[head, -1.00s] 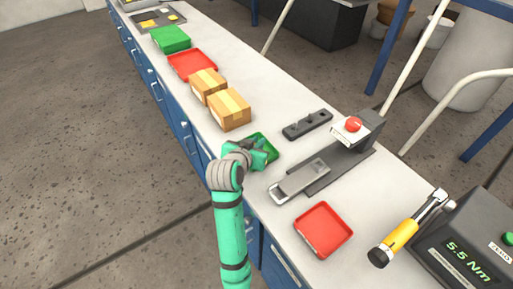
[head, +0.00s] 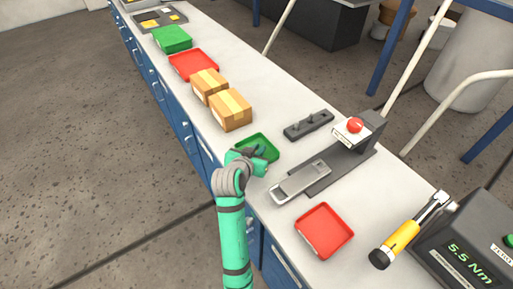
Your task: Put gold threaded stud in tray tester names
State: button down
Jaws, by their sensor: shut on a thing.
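My teal gripper (head: 262,158) is over the near side of the small green tray (head: 268,142) on the bench. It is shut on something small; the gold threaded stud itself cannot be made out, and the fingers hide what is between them. The tray's near-left part is covered by my wrist. A small red tray (head: 324,231), which looks empty, lies nearer, to the right of my arm. The tester (head: 462,248) at the lower right shows "5.5 Nm" in green, with a green button beside it.
A grey fixture with a red button (head: 355,125) and a flat plate (head: 301,181) stands right of my gripper. A dark block (head: 309,125) lies behind. A yellow-handled torque wrench (head: 402,236) lies by the tester. Two cardboard boxes (head: 230,110) stand farther left along the bench.

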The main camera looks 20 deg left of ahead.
jog(key=c, duration=1.8)
grip_release()
jog(key=shift+a, duration=0.1)
jog(key=shift+s+r, duration=0.2)
jog(key=shift+r, duration=0.2)
jog(key=v, duration=1.1)
jog(key=shift+s+r, duration=0.1)
jog(key=shift+s, duration=0.25)
jog(key=shift+w, duration=0.1)
